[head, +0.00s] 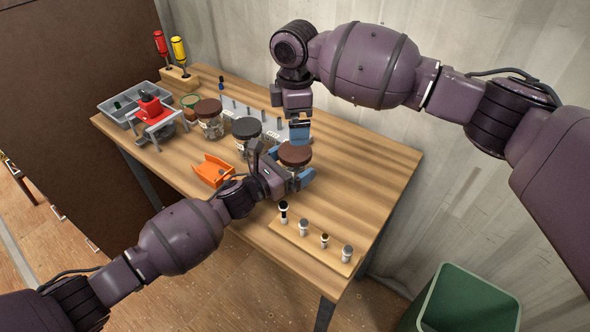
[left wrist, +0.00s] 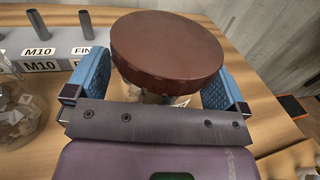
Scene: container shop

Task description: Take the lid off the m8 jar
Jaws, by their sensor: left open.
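The jar (head: 291,172) with a round brown lid (head: 295,154) stands upright on the workbench. Its label is not readable, so I cannot tell its size mark. My left gripper (head: 290,183) is open, with its blue fingers on either side of this jar. In the left wrist view the brown lid (left wrist: 168,48) sits on the jar, between and above the fingers. My right gripper (head: 300,133) points down just behind the lid, and its finger gap is not clear. Another brown-lidded jar (head: 211,128) and a dark grey-lidded jar (head: 246,141) stand further left.
A grey rack with pegs and M10 labels (left wrist: 40,65) runs behind the jars. An orange holder (head: 212,170) lies left of my left gripper. A wooden strip with several small pieces (head: 313,250) lies at the front. A grey tray (head: 117,107) stands far left. The bench's right end is clear.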

